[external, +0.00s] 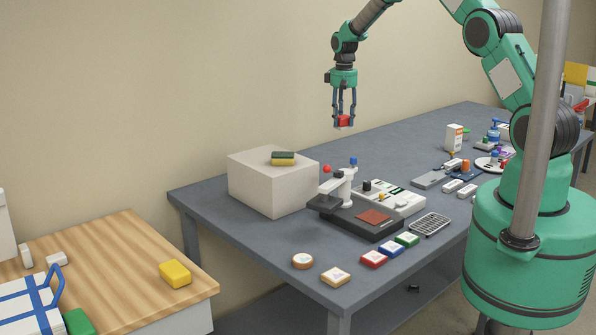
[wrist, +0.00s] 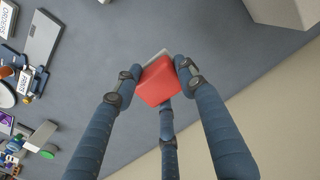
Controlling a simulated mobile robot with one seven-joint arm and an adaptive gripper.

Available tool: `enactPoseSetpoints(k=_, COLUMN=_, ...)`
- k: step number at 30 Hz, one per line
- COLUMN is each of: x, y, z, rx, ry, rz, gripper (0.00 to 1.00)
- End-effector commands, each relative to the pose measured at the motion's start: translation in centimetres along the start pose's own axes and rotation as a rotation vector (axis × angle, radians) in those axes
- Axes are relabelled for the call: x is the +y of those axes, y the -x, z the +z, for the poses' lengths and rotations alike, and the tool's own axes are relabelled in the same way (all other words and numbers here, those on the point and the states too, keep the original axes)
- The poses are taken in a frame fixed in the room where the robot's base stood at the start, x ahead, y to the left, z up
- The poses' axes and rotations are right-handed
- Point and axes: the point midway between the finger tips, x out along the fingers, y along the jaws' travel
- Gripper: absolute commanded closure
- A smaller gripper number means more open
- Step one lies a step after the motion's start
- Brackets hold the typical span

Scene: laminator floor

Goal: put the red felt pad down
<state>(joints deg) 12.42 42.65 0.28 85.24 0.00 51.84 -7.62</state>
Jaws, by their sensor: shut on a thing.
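The red felt pad (external: 343,120) hangs in my gripper (external: 344,119), high above the back part of the grey table. In the wrist view the pad (wrist: 158,82) is a red block with a pale layer on its far side. The fingers of my gripper (wrist: 160,80) are shut on it, touching its sides. The pad is clear of the table and touches nothing else that I can see. The fingers hide part of its edges.
The grey table (external: 240,236) has a pale box (external: 262,184) with a sponge (external: 283,158) on top. A dark press-like device (external: 358,220) stands beside it, with several coloured blocks in front. Bare tabletop lies behind the device, below my gripper.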

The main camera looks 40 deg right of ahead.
Motion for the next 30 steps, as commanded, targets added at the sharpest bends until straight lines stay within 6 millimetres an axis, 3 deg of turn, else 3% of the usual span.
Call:
enactPoseSetpoints(k=1, x=0.0, y=1.6, z=-0.1, rx=0.005, ry=0.000, rz=0.001, gripper=0.86)
enactPoseSetpoints(k=14, x=-8.5, y=3.2, z=5.4, rx=0.001, ry=0.023, rz=0.000, gripper=0.86)
enactPoseSetpoints(k=30, x=-18.9, y=5.0, z=16.1, rx=0.001, ry=0.055, rz=-0.001, gripper=0.86)
